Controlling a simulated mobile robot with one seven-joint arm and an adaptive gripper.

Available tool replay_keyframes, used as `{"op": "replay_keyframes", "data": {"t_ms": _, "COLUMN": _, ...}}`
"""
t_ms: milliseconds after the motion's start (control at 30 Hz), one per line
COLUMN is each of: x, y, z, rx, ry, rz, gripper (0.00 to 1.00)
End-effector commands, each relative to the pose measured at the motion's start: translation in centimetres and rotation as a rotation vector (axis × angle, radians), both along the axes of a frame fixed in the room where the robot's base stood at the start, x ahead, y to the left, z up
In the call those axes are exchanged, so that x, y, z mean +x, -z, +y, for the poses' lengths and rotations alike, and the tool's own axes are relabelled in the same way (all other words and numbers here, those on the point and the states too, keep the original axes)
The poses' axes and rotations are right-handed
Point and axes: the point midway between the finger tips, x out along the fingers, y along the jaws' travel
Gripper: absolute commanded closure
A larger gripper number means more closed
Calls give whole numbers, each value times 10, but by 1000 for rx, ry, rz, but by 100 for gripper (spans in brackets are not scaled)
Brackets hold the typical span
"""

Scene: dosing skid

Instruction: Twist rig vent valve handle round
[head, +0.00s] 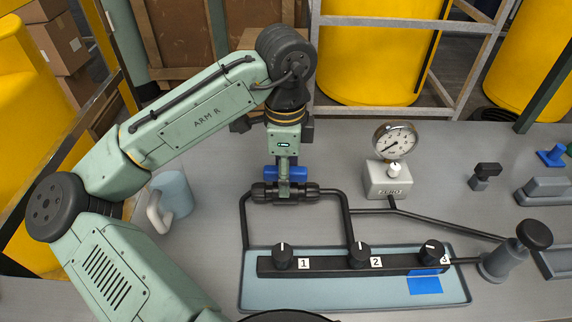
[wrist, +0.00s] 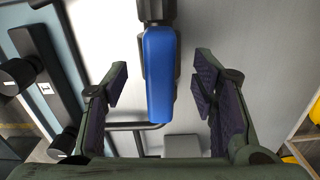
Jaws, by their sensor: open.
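The vent valve's blue handle (head: 299,174) sits above a black valve body (head: 307,193) set in a black pipe loop. The handle lies roughly in line with the body, and my gripper hides its middle in the head view. In the wrist view the blue handle (wrist: 160,85) runs lengthwise between my fingers, with the dark valve part (wrist: 156,12) at the top. My gripper (wrist: 160,92) is open, one finger on each side of the handle, with a visible gap on both sides. In the head view my gripper (head: 286,162) points down over the valve.
A manifold with black knobs (head: 359,254) stands on a blue tray (head: 300,294) in front of the valve. A gauge (head: 395,141) on a grey ZERO block (head: 389,180) stands to the right. A pale blue mug (head: 173,192) stands left, near my arm. Bare bench lies between the mug and pipe.

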Motion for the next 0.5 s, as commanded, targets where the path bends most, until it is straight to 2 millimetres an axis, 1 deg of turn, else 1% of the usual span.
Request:
{"op": "replay_keyframes", "data": {"t_ms": 267, "x": 0, "y": -2, "z": 0, "rx": 0, "ry": 0, "rz": 0, "gripper": 47}}
{"op": "replay_keyframes", "data": {"t_ms": 367, "x": 0, "y": -8, "z": 0, "rx": -1, "ry": 1, "rz": 0, "gripper": 47}}
{"op": "replay_keyframes", "data": {"t_ms": 500, "x": 0, "y": -23, "z": 0, "rx": -1, "ry": 1, "rz": -1, "gripper": 47}}
